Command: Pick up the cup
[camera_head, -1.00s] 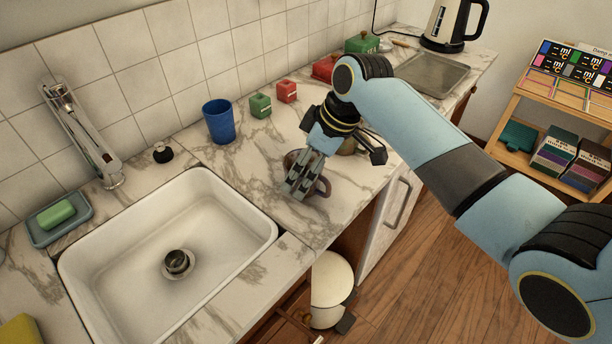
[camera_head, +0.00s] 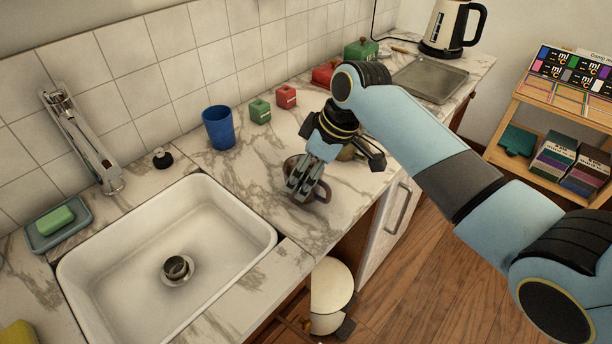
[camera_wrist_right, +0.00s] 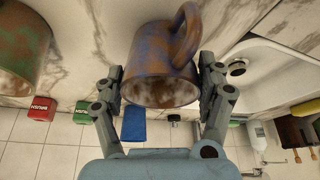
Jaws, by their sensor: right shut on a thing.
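A brown and blue mug (camera_wrist_right: 160,60) fills the middle of the right wrist view, between my two fingers, its handle towards the upper right. In the head view the mug (camera_head: 324,191) is mostly hidden behind my right gripper (camera_head: 301,188), over the counter right of the sink. That gripper is shut on the mug's body. I cannot tell whether the mug touches the counter. A plain blue cup (camera_head: 218,128) stands apart near the tiled wall. My left gripper is not in view.
A green and brown mug (camera_wrist_right: 22,48) stands beside the held one. The sink (camera_head: 130,262) lies to the left. A green box (camera_head: 260,110) and a red box (camera_head: 286,96) stand near the wall. A tray (camera_head: 430,78) and kettle (camera_head: 452,28) are farther back.

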